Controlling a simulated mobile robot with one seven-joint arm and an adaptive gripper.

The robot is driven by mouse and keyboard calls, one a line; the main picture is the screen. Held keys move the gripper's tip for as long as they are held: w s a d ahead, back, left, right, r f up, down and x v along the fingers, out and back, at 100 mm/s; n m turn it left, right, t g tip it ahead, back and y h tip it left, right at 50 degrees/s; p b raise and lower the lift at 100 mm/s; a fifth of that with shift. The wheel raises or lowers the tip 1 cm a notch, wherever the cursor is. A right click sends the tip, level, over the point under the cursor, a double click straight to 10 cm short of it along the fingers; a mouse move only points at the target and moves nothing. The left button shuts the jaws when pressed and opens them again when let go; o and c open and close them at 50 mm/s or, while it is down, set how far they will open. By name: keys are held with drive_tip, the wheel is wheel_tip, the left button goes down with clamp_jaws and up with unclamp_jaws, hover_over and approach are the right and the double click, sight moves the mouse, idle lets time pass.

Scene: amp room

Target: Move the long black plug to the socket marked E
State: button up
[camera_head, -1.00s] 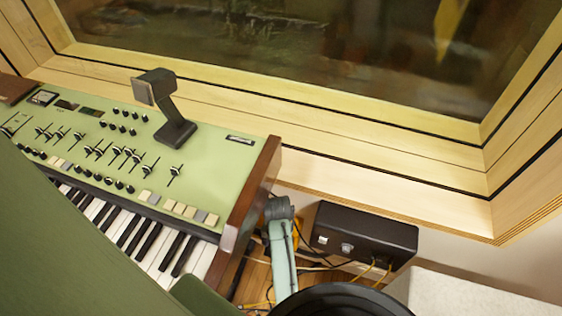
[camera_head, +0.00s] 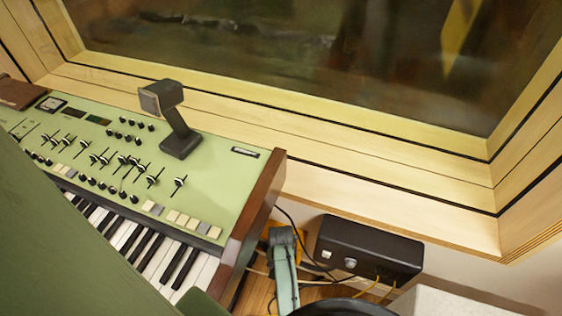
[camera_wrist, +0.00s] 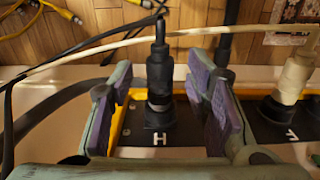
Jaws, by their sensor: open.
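In the wrist view, a long black plug (camera_wrist: 159,75) stands upright in the socket marked H (camera_wrist: 160,138). My gripper (camera_wrist: 168,95) is open, with one purple-padded finger on each side of this plug, and gaps show on both sides. A cream plug (camera_wrist: 293,78) stands in the socket to the right, whose mark (camera_wrist: 290,132) I cannot read surely. Part of another black plug or cable (camera_wrist: 225,45) shows behind my right finger. No mark E is readable. In the head view my teal arm (camera_head: 284,265) reaches down beside the keyboard; my fingers are hidden there.
A cream cable (camera_wrist: 90,55) and black cables cross behind the plug. Yellow-ended cables (camera_wrist: 65,12) lie on the wooden floor. In the head view, a green keyboard (camera_head: 230,175) is left of my arm and a black box (camera_head: 370,248) is right of it.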

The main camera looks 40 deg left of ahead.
drive_tip(key=shift+c, duration=0.3)
clamp_jaws()
idle(0.7)
idle(0.4)
